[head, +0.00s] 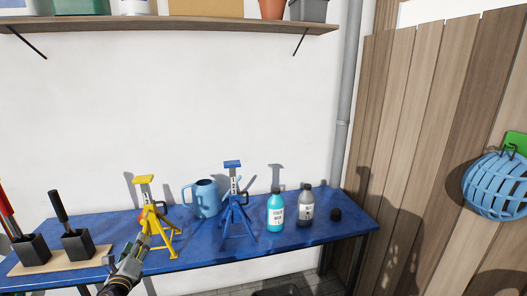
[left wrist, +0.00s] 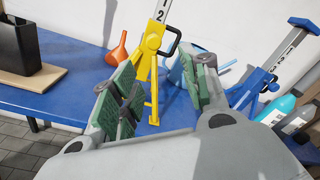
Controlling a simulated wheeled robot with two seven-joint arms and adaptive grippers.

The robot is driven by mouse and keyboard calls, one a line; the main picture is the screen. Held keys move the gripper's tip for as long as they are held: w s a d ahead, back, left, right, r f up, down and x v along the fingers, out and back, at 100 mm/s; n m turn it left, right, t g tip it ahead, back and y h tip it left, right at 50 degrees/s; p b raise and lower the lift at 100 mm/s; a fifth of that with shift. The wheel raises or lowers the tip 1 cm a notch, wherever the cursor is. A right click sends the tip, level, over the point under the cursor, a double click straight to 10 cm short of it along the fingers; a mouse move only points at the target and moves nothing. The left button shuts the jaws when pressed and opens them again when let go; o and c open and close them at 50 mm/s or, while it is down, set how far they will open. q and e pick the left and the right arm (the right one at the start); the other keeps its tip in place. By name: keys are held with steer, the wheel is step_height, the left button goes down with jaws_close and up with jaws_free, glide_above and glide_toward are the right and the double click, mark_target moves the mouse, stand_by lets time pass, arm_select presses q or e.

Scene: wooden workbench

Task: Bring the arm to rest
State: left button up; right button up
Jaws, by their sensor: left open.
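My left gripper (head: 136,248) comes in from the bottom left, in front of the bench's front edge and the yellow jack stand (head: 146,180). In the left wrist view its two green-padded fingers (left wrist: 160,88) are spread apart with nothing held between them. The yellow jack stand also shows there (left wrist: 153,52), upright on the bench beyond the fingers; I cannot tell the exact gap. My right gripper is in neither view.
The blue bench (head: 300,240) holds a blue watering can (head: 206,198), a blue jack stand (head: 235,205), a teal bottle (head: 275,212), a grey bottle (head: 307,206) and black tool holders (head: 77,245). An orange funnel (left wrist: 117,49) stands behind. A shelf (head: 180,24) hangs above.

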arm_select(q)
steer(key=s+a+f+n+g, duration=0.1)
steer(key=a+f+n, duration=0.1)
steer(key=f+n, duration=0.35)
steer(key=s+a+f+n+g, duration=0.1)
steer(key=a+f+n+g, duration=0.15)
steer(key=f, duration=0.65)
steer(key=s+a+f+n+g, duration=0.1)
steer(key=a+f+n, duration=0.25)
steer(key=f, duration=0.35)
steer(key=s+f+n+g, duration=0.2)
steer(key=s+f+n, duration=0.2)
steer(key=s+f, duration=0.55)
steer(key=s+f+n+g, duration=0.3)
steer(key=s+f+n, duration=0.2)
steer(key=f, duration=0.9)
steer(key=s+d+f+n+g+h, duration=0.15)
steer(key=s+d+f, duration=0.25)
steer(key=s+f, duration=0.65)
steer(key=s+d+f+n+g, duration=0.1)
steer(key=s+d+f+g, duration=0.25)
steer(key=s+f, duration=0.65)
steer(key=s+d+f+g+h, duration=0.1)
steer(key=s+d+g+h, duration=0.1)
steer(key=s+d, duration=1.4)
steer(key=shift+s+d+n, duration=0.3)
steer(key=shift+s+n, duration=0.1)
steer(key=shift+s, duration=0.15)
